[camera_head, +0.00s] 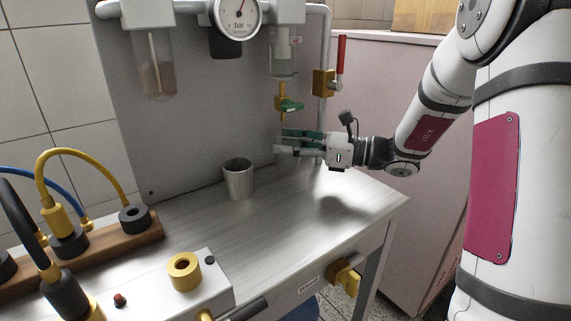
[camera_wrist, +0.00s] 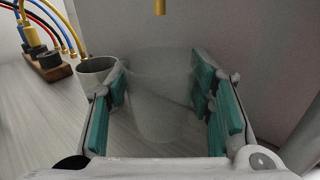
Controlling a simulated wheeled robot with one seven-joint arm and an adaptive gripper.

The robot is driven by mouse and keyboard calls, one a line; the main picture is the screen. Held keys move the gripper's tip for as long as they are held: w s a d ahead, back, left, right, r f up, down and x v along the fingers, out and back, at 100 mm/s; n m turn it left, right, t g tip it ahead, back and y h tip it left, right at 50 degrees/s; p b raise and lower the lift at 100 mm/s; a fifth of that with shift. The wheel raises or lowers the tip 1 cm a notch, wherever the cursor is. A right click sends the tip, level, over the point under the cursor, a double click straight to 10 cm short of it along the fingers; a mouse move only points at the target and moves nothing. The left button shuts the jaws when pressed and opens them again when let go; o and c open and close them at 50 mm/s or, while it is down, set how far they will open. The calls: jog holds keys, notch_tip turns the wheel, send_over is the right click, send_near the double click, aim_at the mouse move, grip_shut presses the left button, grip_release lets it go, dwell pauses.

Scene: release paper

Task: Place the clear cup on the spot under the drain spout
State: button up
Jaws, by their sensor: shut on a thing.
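The clear cup (camera_wrist: 155,95) is between my gripper's teal-padded fingers in the wrist view, faint and see-through. My gripper (camera_head: 286,142) is shut on it, close to the grey back panel and just below the drain spout (camera_head: 282,115). The spout's brass tip (camera_wrist: 160,7) shows at the top of the wrist view, beyond the cup and near its middle line. No marked spot shows under the spout.
A metal cup (camera_head: 238,180) stands on the bench left of my gripper; it also shows in the wrist view (camera_wrist: 97,68). The brass drain valve (camera_head: 281,102) has a green handle. A red-handled valve (camera_head: 324,82) is on the right. Hose fittings (camera_head: 66,240) fill the left.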

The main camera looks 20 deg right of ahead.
aim_at(298, 159)
jog(key=shift+w+a, duration=0.25)
jog(key=shift+a, duration=0.2)
notch_tip(298, 159, down, 4)
jog(key=shift+r+b, duration=0.2)
jog(key=shift+b, duration=0.95)
jog(key=o, duration=1)
jog(key=shift+r, duration=0.1)
